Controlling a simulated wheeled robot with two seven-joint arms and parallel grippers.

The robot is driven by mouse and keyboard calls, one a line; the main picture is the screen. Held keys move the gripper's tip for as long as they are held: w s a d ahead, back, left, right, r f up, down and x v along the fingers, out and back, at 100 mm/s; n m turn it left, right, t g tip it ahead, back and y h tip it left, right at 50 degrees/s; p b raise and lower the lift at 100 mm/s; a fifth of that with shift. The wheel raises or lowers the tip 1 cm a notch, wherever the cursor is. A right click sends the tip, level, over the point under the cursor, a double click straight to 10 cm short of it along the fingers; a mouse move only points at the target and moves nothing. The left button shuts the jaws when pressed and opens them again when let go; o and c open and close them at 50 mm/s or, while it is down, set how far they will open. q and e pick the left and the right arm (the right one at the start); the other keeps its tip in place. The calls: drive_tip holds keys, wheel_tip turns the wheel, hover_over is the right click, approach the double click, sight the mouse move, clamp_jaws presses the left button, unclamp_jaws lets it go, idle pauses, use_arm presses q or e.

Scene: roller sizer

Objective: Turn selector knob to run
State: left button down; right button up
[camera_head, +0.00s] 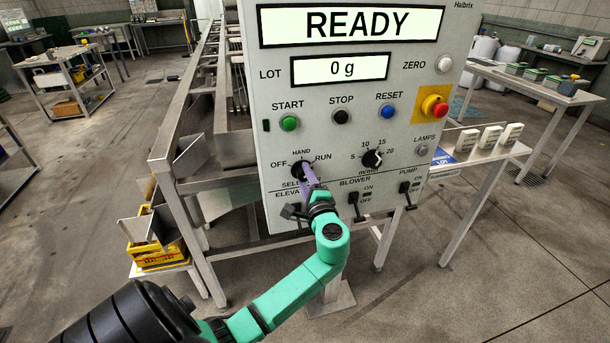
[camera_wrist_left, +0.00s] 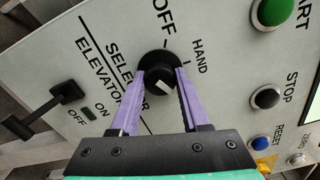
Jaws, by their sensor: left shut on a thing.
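The black selector knob (camera_head: 302,170) sits at the lower left of the grey control panel (camera_head: 258,120), among the labels OFF, HAND and RUN. My left gripper (camera_head: 306,174) has its purple fingers shut on this knob. In the left wrist view the knob (camera_wrist_left: 160,75) is between the two fingertips (camera_wrist_left: 162,80). A short white mark shows on the knob's face, on the side nearest the gripper's palm; I cannot tell exactly which label it points to. RUN is hidden in the left wrist view. My right gripper is not in view.
The panel display (camera_head: 352,25) reads READY. Close to my gripper are the elevator lever (camera_head: 290,212), blower lever (camera_head: 357,207), pump lever (camera_head: 408,193) and speed dial (camera_head: 373,159). A green start button (camera_head: 289,123) and red emergency button (camera_head: 435,106) sit above.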

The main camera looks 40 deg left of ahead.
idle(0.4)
use_arm(q)
drive_tip(key=shift+c, duration=1.9)
unclamp_jaws()
drive_tip(key=b+v, duration=0.3)
drive_tip(key=v, duration=1.1)
drive_tip(key=shift+d, duration=0.25)
drive_tip(key=shift+s, duration=0.15)
